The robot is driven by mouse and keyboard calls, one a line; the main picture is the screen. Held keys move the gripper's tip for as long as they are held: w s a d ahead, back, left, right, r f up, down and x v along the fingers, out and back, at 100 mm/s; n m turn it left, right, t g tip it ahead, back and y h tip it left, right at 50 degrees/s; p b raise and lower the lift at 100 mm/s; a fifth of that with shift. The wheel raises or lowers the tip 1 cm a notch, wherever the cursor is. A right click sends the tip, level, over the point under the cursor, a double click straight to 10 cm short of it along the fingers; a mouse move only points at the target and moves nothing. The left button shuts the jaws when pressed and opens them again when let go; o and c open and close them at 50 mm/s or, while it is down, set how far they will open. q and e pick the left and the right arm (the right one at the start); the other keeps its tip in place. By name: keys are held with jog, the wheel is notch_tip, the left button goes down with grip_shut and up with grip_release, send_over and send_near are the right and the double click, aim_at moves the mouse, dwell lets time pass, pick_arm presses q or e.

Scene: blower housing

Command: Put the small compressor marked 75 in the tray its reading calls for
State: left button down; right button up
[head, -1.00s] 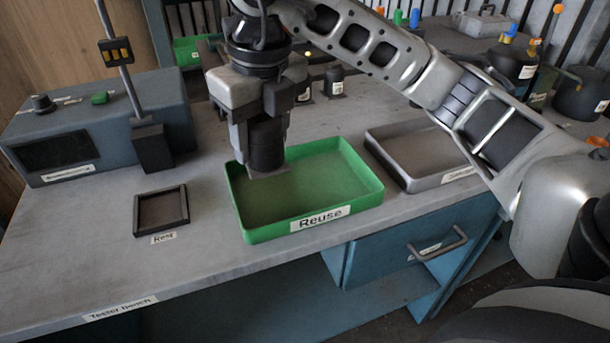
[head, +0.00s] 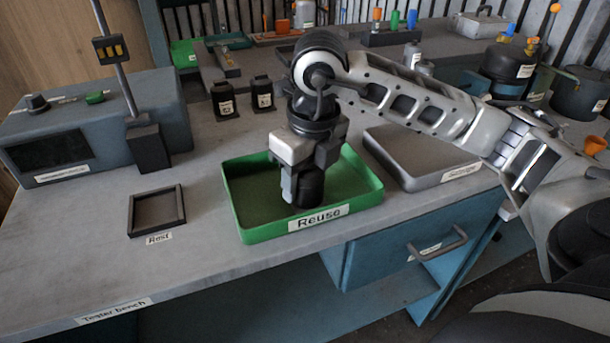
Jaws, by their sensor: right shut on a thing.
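My right gripper (head: 301,182) is shut on a small dark cylindrical compressor (head: 312,187). It holds the compressor upright over the front right part of the green tray labelled "Reuse" (head: 253,232). The compressor's lower end is close behind the tray's front wall. I cannot tell whether it touches the tray floor. No marking on the held compressor can be read. A grey tray (head: 460,177) with a partly legible label stands to the right and looks empty. The tester (head: 95,125) stands at the left with a dark screen. My left gripper is not in view.
An empty square frame labelled "Rest" (head: 133,222) lies left of the green tray. Two small black labelled compressors (head: 223,100) (head: 262,95) stand behind it. Larger dark vessels (head: 505,68) stand at the back right. The left front of the bench is clear.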

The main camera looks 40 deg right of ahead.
jog(key=shift+f, duration=0.1)
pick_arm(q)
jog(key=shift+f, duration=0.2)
pick_arm(e)
jog(key=o, duration=1.4)
jog(key=shift+r, duration=0.3)
jog(key=r, duration=0.3)
jog(key=r+p, duration=0.1)
jog(key=r, duration=0.3)
jog(key=s+r, duration=0.1)
jog(key=r, duration=0.2)
jog(key=shift+s+d+r+p, duration=0.1)
jog(key=shift+r+p, duration=0.3)
jog(key=shift+s+r, duration=0.1)
jog(key=shift+r, duration=0.35)
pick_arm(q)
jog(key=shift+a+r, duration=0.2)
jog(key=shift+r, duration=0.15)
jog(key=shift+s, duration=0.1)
